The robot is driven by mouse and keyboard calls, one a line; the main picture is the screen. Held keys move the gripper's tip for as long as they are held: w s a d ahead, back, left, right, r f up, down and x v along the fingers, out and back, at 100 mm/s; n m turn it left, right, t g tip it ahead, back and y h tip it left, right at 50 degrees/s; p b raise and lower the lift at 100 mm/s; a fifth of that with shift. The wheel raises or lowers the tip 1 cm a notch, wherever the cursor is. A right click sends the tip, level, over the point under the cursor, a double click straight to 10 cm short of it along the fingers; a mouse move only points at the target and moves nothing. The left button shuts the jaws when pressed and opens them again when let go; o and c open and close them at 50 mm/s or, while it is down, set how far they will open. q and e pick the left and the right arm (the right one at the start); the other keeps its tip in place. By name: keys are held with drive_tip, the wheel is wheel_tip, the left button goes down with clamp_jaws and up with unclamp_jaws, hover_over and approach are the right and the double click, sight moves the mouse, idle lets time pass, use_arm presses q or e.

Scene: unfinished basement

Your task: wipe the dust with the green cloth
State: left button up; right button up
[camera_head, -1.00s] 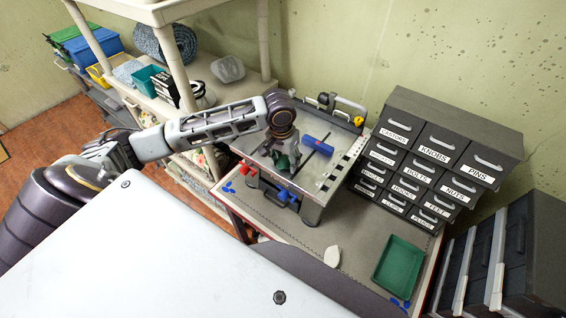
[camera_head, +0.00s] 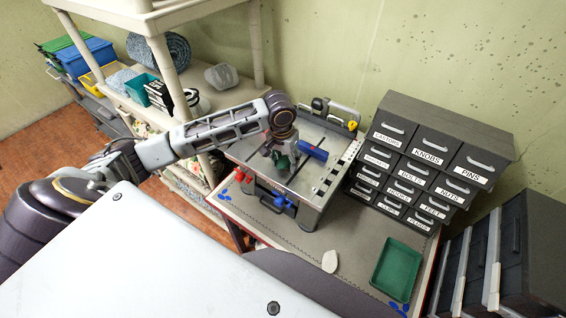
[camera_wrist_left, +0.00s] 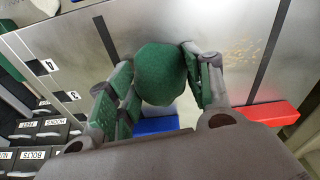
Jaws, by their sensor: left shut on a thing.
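My left gripper (camera_head: 284,158) is over the grey metal top (camera_head: 325,172) of a bench machine. It is shut on the green cloth (camera_wrist_left: 160,76), which shows as a rounded lump between the fingers in the left wrist view. In the head view the cloth (camera_head: 283,163) is mostly behind the gripper, low at the metal top; I cannot tell whether it touches. Pale yellowish dust (camera_wrist_left: 243,62) lies on the metal right of the gripper in the wrist view, apart from the cloth. My right gripper is not in view.
A blue block (camera_head: 312,150) lies on the metal top close beside the gripper. A dark cabinet of labelled drawers (camera_head: 440,140) stands to the right. A green tray (camera_head: 397,267) and a pale piece (camera_head: 330,262) lie on the bench. Shelves (camera_head: 160,110) stand on the left.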

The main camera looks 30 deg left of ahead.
use_arm(q)
drive_tip(key=shift+w+f, duration=0.15)
drive_tip(key=shift+w, duration=0.2)
drive_tip(key=shift+w, duration=0.15)
drive_tip(key=shift+w+d, duration=0.15)
drive_tip(key=shift+w, duration=1.45)
drive_tip(key=shift+r, duration=0.25)
drive_tip(key=shift+r, duration=2.9)
drive_tip(key=shift+r, duration=0.15)
drive_tip(key=shift+r, duration=1.35)
